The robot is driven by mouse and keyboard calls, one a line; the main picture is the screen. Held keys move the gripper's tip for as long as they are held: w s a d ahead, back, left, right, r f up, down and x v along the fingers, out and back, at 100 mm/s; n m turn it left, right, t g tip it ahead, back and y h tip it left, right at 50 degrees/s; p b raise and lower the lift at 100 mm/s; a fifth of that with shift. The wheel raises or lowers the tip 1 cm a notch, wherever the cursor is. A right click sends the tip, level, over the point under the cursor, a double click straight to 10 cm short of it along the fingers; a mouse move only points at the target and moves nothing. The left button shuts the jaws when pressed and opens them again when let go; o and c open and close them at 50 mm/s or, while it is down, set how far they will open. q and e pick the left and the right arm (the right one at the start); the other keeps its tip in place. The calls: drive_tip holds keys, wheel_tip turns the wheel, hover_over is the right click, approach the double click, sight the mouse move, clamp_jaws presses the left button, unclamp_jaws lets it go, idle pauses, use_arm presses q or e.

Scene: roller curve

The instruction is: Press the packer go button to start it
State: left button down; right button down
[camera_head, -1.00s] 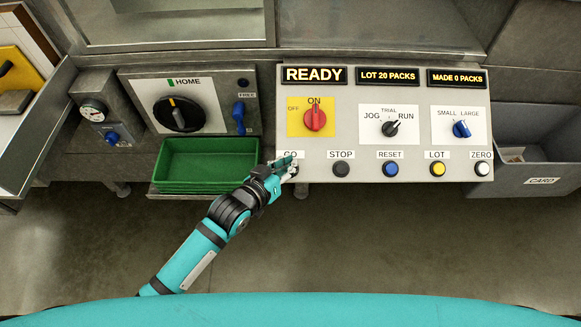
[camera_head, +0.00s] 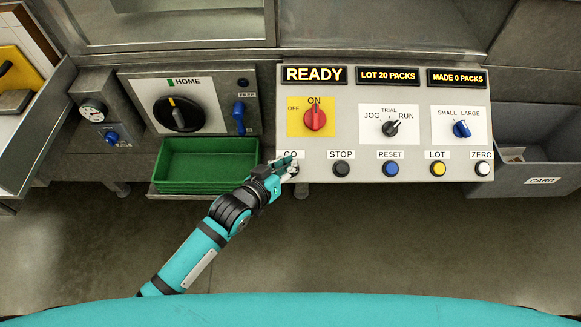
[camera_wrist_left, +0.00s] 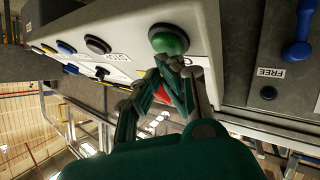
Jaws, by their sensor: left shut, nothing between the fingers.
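The control panel (camera_head: 350,140) stands at the middle right, and its left display (camera_head: 314,75) reads READY. The GO label (camera_head: 290,154) is at the panel's lower left. My left gripper (camera_head: 287,165) is shut and empty, and covers most of the GO button in the head view. In the left wrist view the green GO button (camera_wrist_left: 169,40) shows clearly, with the closed fingertips (camera_wrist_left: 172,66) just below it in the picture. I cannot tell for sure whether they touch it. My right gripper is not in view.
STOP (camera_head: 341,169), RESET (camera_head: 391,169), LOT (camera_head: 438,169) and ZERO (camera_head: 482,169) buttons line the panel's lower edge. The red switch (camera_head: 315,118) points to ON. A green tray (camera_head: 205,187) sits left of my gripper. A CARD bin (camera_head: 541,181) is at the right.

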use_arm(q)
drive_tip(key=shift+w+f, duration=0.2)
drive_tip(key=shift+f, duration=0.25)
idle(0.5)
drive_tip(key=shift+r, duration=0.1)
drive_tip(key=shift+s+r+p, duration=0.45)
drive_tip(key=shift+r+p, duration=0.25)
drive_tip(key=shift+p, duration=0.15)
drive_tip(key=shift+s+r+p, duration=0.15)
drive_tip(key=shift+r+p, duration=0.45)
drive_tip(key=shift+p, duration=0.1)
drive_tip(key=s+r+p, duration=0.1)
drive_tip(key=p, duration=0.1)
drive_tip(key=s+r+p, duration=0.1)
drive_tip(key=r+p, duration=0.1)
drive_tip(key=shift+s+r, duration=0.1)
idle(0.4)
